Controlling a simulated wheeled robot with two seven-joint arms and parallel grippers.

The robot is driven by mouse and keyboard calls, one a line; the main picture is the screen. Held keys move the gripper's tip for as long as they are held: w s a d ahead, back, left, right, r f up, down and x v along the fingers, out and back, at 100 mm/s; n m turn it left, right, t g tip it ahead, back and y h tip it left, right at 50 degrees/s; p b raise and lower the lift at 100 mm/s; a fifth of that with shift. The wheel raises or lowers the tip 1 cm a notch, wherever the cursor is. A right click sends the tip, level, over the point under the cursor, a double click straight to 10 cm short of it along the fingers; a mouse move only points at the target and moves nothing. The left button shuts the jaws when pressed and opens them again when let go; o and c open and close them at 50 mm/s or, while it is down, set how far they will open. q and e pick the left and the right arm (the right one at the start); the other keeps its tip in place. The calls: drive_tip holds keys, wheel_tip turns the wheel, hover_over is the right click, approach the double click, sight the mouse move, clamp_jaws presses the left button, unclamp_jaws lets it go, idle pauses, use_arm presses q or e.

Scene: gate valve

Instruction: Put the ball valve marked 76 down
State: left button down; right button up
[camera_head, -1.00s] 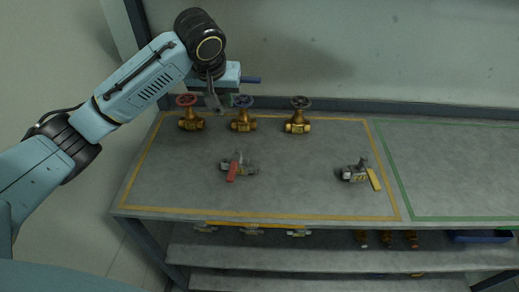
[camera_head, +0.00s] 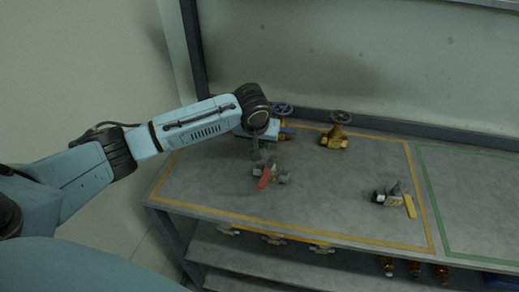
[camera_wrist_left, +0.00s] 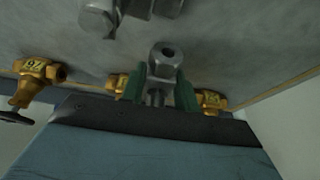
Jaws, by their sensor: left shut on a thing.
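My left gripper (camera_head: 258,150) is low over the table's left part, just behind the ball valve with a red handle (camera_head: 264,179). In the left wrist view its green fingers (camera_wrist_left: 160,88) are shut on a grey metal ball valve (camera_wrist_left: 166,54) with a hex end. A blue bar (camera_head: 288,132) shows beside the gripper in the head view, apparently this valve's handle. I cannot read a number on the held valve. Its underside is hidden, so I cannot tell whether it touches the table. My right gripper is not in view.
A ball valve with a yellow handle (camera_head: 392,197) lies at the right of the yellow-taped area. A brass gate valve (camera_head: 337,133) stands at the back; another has a blue wheel (camera_head: 283,109). The taped middle is clear. Shelves below hold more valves.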

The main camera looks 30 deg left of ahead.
sight(259, 145)
use_arm(q)
drive_tip(key=shift+f, duration=1.4)
drive_tip(key=shift+f, duration=0.1)
drive_tip(key=c, duration=1)
unclamp_jaws()
drive_tip(key=shift+c, duration=0.2)
